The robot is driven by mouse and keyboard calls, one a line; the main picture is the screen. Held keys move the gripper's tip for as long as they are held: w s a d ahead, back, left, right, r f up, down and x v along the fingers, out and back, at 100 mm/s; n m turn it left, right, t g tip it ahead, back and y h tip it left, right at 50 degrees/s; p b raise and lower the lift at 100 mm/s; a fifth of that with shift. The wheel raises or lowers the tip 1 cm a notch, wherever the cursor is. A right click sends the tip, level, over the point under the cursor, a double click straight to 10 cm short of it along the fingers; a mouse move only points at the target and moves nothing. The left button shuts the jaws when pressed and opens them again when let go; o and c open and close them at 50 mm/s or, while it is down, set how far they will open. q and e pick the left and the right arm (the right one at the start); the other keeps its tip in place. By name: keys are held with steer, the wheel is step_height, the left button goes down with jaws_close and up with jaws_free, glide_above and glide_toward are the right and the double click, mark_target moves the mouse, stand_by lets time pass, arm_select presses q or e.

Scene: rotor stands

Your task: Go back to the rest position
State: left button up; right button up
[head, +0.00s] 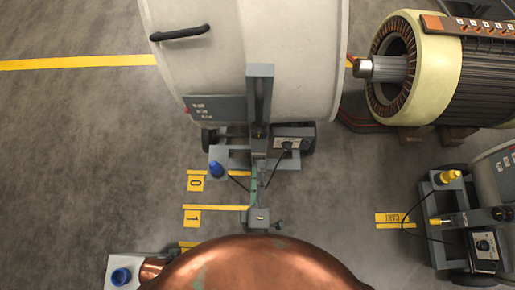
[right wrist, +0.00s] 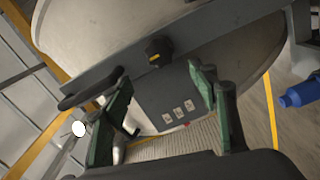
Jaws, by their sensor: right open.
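My right gripper (right wrist: 163,92) shows in the right wrist view, with its green fingers spread wide and nothing held between them. A grey bar with a black knob (right wrist: 158,51) crosses beyond the fingers. Past it is the pale drum, with a dark plate (right wrist: 168,98) bearing three labels seen between the fingers. I cannot tell the exact gap to the bar. In the head view the gripper is hard to make out against the grey stand (head: 260,95) in front of the drum (head: 240,50). My left gripper is not in view.
A blue part (head: 216,168) is on the stand's left, and shows in the wrist view (right wrist: 300,93). A black control box (head: 293,138) is on its right. A wound rotor (head: 440,70) and a second stand (head: 440,225) are at the right. Floor at the left is clear.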

steer(key=shift+s, duration=0.35)
stand_by(0.3)
